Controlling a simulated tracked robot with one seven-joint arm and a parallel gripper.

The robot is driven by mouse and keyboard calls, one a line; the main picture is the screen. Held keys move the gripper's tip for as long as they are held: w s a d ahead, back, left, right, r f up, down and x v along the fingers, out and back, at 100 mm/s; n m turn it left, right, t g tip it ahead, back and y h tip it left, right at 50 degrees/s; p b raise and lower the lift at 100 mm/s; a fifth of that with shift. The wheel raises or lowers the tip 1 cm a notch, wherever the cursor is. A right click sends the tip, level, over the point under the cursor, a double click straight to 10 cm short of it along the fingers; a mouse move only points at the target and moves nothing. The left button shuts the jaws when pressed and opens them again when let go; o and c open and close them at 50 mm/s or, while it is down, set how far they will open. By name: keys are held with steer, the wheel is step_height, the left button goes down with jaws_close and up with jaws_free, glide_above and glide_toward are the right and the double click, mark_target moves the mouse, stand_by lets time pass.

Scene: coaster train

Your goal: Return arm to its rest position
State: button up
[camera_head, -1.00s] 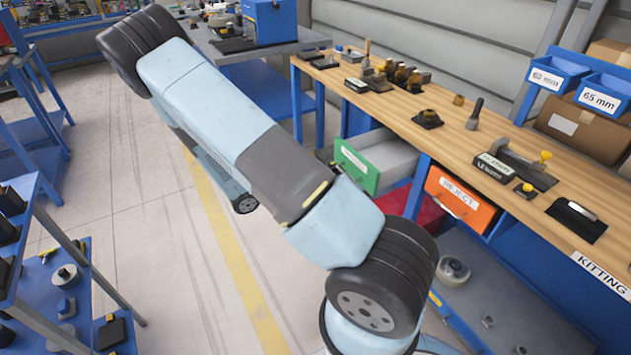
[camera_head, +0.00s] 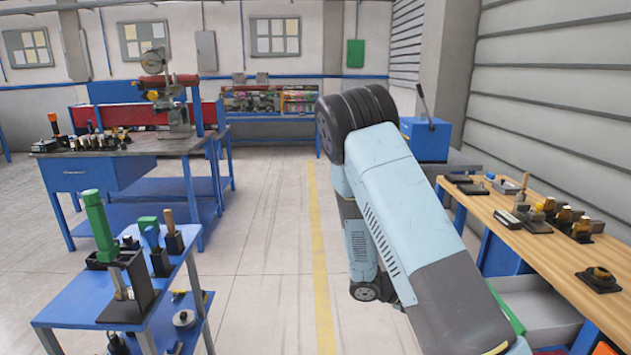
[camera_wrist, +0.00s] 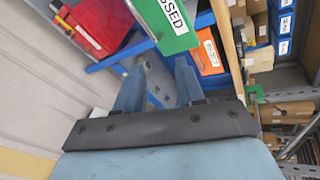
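My arm (camera_head: 405,220) runs from the lower right of the head view up to a dark ribbed joint, then folds down behind itself. My gripper does not show in the head view. In the wrist view, my gripper (camera_wrist: 160,68) has its two blue-grey fingers standing apart with no object seen between them. Beyond the fingertips are a green drawer front (camera_wrist: 172,22) with a partly cut-off label ending in "SSED" and an orange drawer front (camera_wrist: 209,55).
A wooden workbench (camera_head: 520,238) with several small parts stands at right. A blue cart (camera_head: 60,312) with tools is at lower left, with a blue bench (camera_head: 90,181) behind it. A blue box with a lever (camera_head: 428,137) stands behind my arm. Open floor (camera_head: 265,240) lies between.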

steer(key=s+a+r+m+t+y, duration=0.2)
steer(key=s+a+r+m+y, duration=0.1)
steer(key=s+r+m, duration=0.4)
steer(key=s+a+r+m+t+y, duration=0.2)
steer(key=s+r+m+y, duration=0.4)
steer(key=r+m, duration=0.7)
steer(key=s+a+r+m+t+y, duration=0.3)
steer(key=s+r+m, duration=0.5)
steer(key=r+m, duration=0.3)
step_height(320, 180, up, 4)
steer(key=shift+s+a+f+y, duration=0.1)
steer(key=shift+s+a+y, duration=0.1)
steer(key=shift+a+y, duration=0.65)
steer(key=shift+d, duration=0.1)
